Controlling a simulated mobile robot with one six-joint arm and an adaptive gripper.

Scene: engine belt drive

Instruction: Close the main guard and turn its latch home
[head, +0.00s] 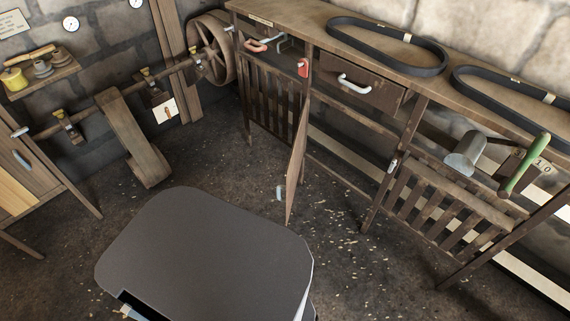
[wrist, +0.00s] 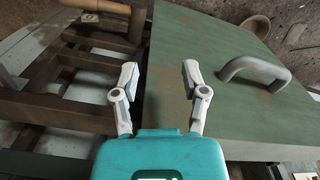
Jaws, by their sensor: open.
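A brown hinged panel (head: 297,165), which looks like the main guard, stands swung out from the bench frame, nearly edge-on in the head view. A pale handle (head: 280,193) is on its lower part. A small pale fitting (head: 392,165) on the post right of the opening may be the latch; its turn is too small to tell. In the wrist view my gripper (wrist: 159,72) is open, with nothing between its fingers. A green panel (wrist: 215,105) with a grey handle (wrist: 255,68) lies beyond and right of it; I cannot tell which panel this is. My gripper is not clearly visible in the head view.
The bench (head: 295,18) carries black belts (head: 388,45). A drawer (head: 362,82) with a white handle and a red-handled fitting (head: 303,67) are above the opening. A shaft with a wheel (head: 212,50) is at left.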

